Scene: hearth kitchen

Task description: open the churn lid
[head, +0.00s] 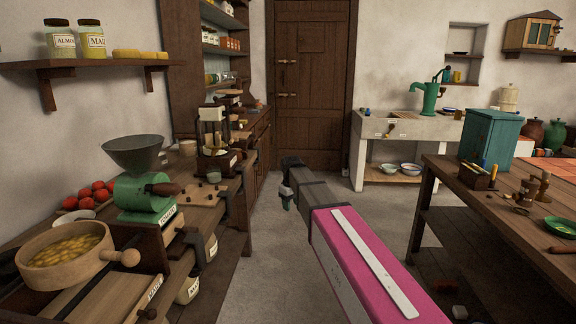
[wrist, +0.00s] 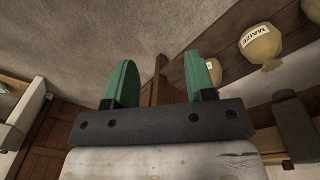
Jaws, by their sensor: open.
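I cannot surely pick out a churn or its lid in either view. A cream lidded vessel (head: 508,98) stands at the far right by the back wall; I cannot tell what it is. My gripper (head: 287,196) is out over the open floor between the left counter and the right table, at the end of my pink arm. In the wrist view its two green fingers (wrist: 161,85) stand wide apart with nothing between them. It touches nothing that I can see.
The left counter (head: 205,196) holds a green grinder (head: 145,193) and a sieve (head: 65,255). The right table (head: 500,215) carries a teal box (head: 485,137). A stone sink (head: 405,128) and a closed door (head: 308,90) are at the back. The floor (head: 275,265) between is clear.

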